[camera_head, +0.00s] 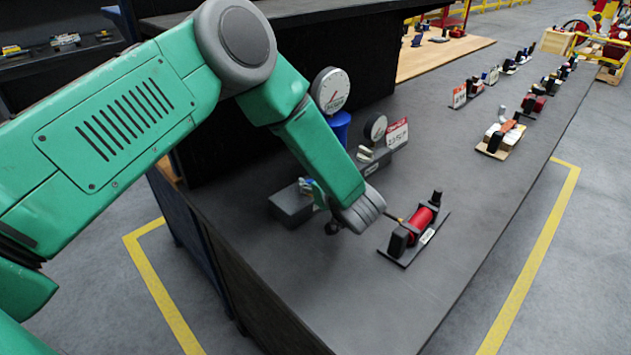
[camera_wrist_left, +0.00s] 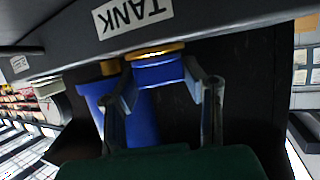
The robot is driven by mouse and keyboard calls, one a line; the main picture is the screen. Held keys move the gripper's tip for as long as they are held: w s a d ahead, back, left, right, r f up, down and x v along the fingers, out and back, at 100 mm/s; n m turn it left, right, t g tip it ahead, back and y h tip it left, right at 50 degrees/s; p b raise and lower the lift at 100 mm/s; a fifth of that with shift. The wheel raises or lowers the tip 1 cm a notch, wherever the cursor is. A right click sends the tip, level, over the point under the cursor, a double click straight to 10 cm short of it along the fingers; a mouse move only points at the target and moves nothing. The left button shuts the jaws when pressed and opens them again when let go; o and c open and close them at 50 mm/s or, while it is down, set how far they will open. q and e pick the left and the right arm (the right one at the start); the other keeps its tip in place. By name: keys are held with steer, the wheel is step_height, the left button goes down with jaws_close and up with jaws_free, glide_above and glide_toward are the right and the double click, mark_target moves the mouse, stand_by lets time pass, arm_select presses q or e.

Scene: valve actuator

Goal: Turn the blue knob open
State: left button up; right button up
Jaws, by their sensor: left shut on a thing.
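The blue knob (camera_wrist_left: 157,72) shows in the left wrist view, with a gold-coloured collar at its edge, beside a dark body with a white TANK label (camera_wrist_left: 133,15). My left gripper (camera_wrist_left: 161,84) has one finger on each side of the knob and is shut on it. In the head view my green left arm reaches in from the left, and its gripper (camera_head: 320,196) is beside the grey valve box (camera_head: 292,204) on the bench. The arm and wrist hide most of the knob there. My right gripper is not in view.
A blue cylinder (camera_head: 339,127) stands under a round gauge (camera_head: 330,90) behind my forearm. A second gauge (camera_head: 376,128) stands beside a white sign (camera_head: 397,134). A red cylinder device (camera_head: 419,222) sits close to the right of my wrist. The dark bench top (camera_head: 455,180) has free room further right.

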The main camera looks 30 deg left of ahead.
arm_select(q)
steer(key=shift+w+a, duration=0.1)
steer(key=shift+a, duration=0.05)
steer(key=o, duration=1.2)
steer(key=shift+w+a, duration=0.1)
steer(key=shift+w, duration=0.1)
steer(key=shift+s, duration=0.1)
steer(key=shift+v, duration=4)
steer(key=shift+c, duration=0.5)
